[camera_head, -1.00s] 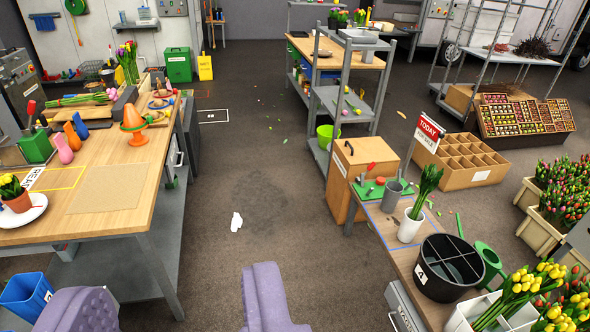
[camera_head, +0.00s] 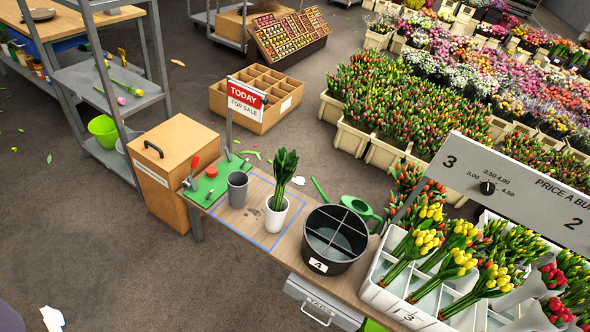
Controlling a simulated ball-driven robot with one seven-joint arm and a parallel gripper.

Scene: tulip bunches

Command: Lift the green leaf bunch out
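The green leaf bunch (camera_head: 284,172) stands upright in a white pot (camera_head: 276,214) on the wooden bench at the centre of the view. Its leaves rise well above the pot's rim, and the lower stems are hidden inside the pot. The pot stands within a blue outline (camera_head: 247,238) on the bench top. My gripper is not in view.
A grey cup (camera_head: 238,189) stands left of the pot, and a black divided bucket (camera_head: 335,238) close on its right. A TODAY sign (camera_head: 246,100) stands behind. White boxes of tulips (camera_head: 377,293) fill the bench's right end. Open floor (camera_head: 110,250) lies left.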

